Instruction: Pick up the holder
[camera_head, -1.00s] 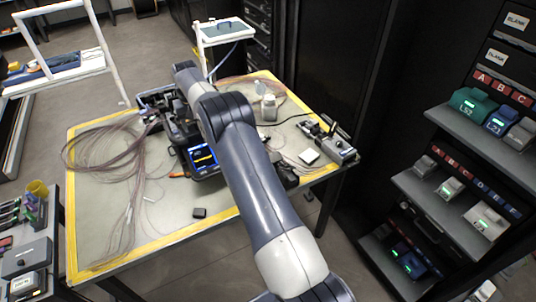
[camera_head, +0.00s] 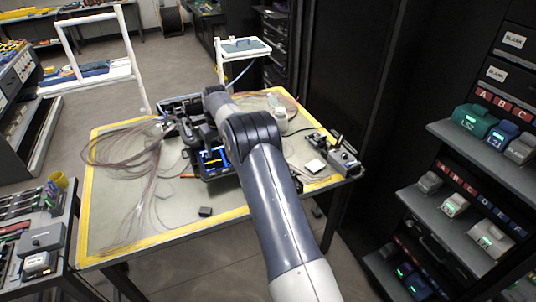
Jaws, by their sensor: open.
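I cannot tell for sure which item is the holder. A small black block (camera_head: 205,211) lies alone near the front yellow edge of the work table (camera_head: 150,225). The black fusion splicer (camera_head: 215,172) with a lit screen stands near the table's middle, partly hidden by my arm. My arm reaches over the table from the bottom of the picture. Its far end is above the splicer and the open black case (camera_head: 180,108). My gripper does not show; the arm links hide it.
Fibre bundles (camera_head: 122,150) spread over the table's left. A grey tool (camera_head: 345,160), a white pad (camera_head: 315,166) and a clear bottle (camera_head: 280,122) are on the right. A rack with shelves (camera_head: 470,155) stands right, a tool cart (camera_head: 40,240) left.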

